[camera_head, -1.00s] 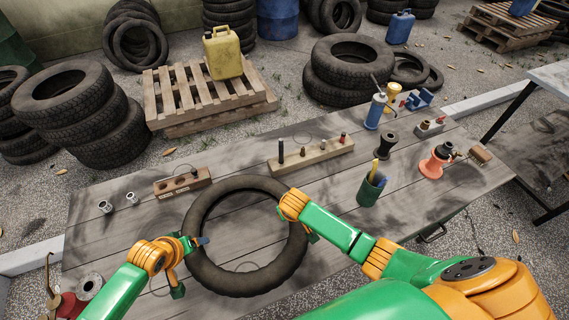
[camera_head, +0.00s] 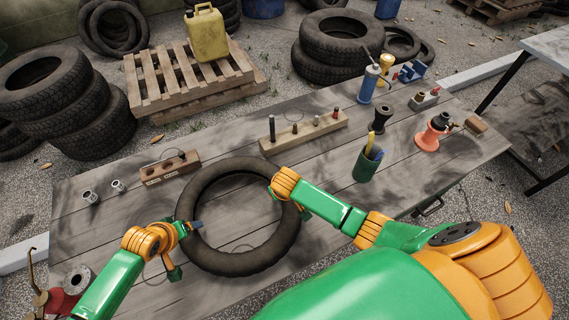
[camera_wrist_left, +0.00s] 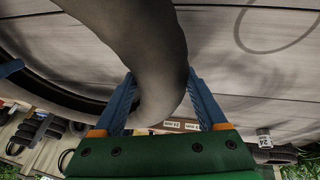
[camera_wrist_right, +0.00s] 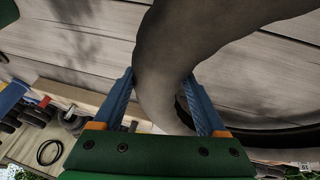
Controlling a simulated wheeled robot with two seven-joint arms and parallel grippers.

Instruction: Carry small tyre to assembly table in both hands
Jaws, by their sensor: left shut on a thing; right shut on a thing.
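The small tyre (camera_head: 240,267) is a thin dark ring above the grey plank table (camera_head: 125,235) in the head view. My left gripper (camera_head: 194,226) is shut on its left side. My right gripper (camera_head: 291,203) is shut on its upper right side. In the left wrist view the tyre (camera_wrist_left: 150,50) passes between the blue fingers (camera_wrist_left: 165,100). In the right wrist view the tyre (camera_wrist_right: 185,50) also runs between the fingers (camera_wrist_right: 165,105). Whether the tyre touches the tabletop is hard to tell.
Wooden blocks with pegs (camera_head: 305,132) and (camera_head: 170,168) stand behind the tyre. A green cup (camera_head: 366,166), a black spool (camera_head: 380,120) and an orange-red tool (camera_head: 430,135) stand to the right. A red vise-like tool (camera_head: 65,290) is at front left. Another table (camera_head: 550,45) stands far right.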

